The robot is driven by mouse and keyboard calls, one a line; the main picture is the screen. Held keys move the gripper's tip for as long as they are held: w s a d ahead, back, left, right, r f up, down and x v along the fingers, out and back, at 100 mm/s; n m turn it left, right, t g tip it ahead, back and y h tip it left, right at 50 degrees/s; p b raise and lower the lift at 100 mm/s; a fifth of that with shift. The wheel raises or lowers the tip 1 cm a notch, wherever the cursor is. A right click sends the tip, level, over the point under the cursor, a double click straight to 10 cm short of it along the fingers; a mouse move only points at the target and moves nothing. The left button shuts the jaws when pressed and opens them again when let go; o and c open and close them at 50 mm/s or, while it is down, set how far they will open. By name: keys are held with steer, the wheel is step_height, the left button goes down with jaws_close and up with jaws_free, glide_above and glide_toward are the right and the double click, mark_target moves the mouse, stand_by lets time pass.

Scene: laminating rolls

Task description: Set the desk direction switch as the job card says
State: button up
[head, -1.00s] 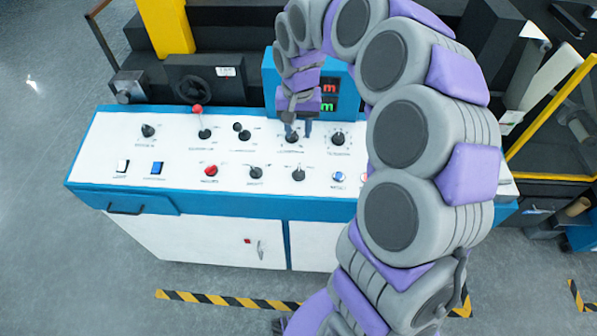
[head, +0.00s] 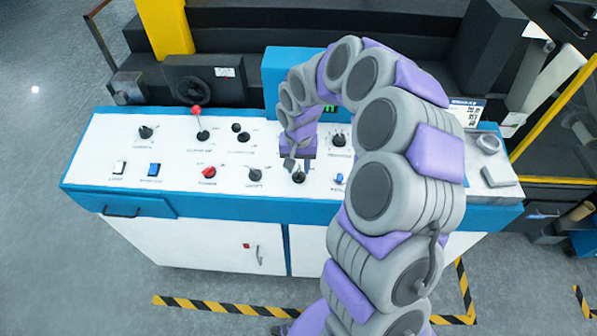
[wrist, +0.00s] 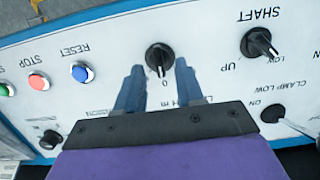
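The control desk (head: 225,180) has a white sloped top with blue trim and several knobs, buttons and levers. My gripper (head: 299,165) is open over the front row, at a black knob (head: 298,178). In the wrist view, upside down, my two blue fingers (wrist: 160,72) stand on either side of this black knob (wrist: 160,57), apart from it; its label is partly hidden. A SHAFT knob (wrist: 259,43) and a blue RESET button (wrist: 82,72) flank it. I cannot tell which control is the direction switch. A printed card (head: 466,110) stands at the desk's right back; its text is too small to read.
A red-topped lever (head: 200,122) rises from the back row. A blue display housing (head: 290,65) stands behind. A black CLAMP LOW knob (wrist: 272,113) is near my right finger in the wrist view.

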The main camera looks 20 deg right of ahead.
mark_target(299, 175)
steer(key=shift+f, duration=1.35)
jaws_close()
steer(key=shift+r+n, duration=0.1)
steer(key=shift+n, duration=0.3)
steer(key=n+p, duration=0.2)
steer(key=p, duration=0.1)
steer(key=shift+r+n+h, duration=0.1)
steer(key=shift+n+h, duration=0.2)
steer(key=shift+n, duration=0.1)
steer(key=n+p, duration=0.4)
steer(key=n, duration=0.1)
steer(key=shift+a+h, duration=0.1)
steer(key=shift+h, duration=0.3)
jaws_free()
steer(key=shift+f, duration=0.2)
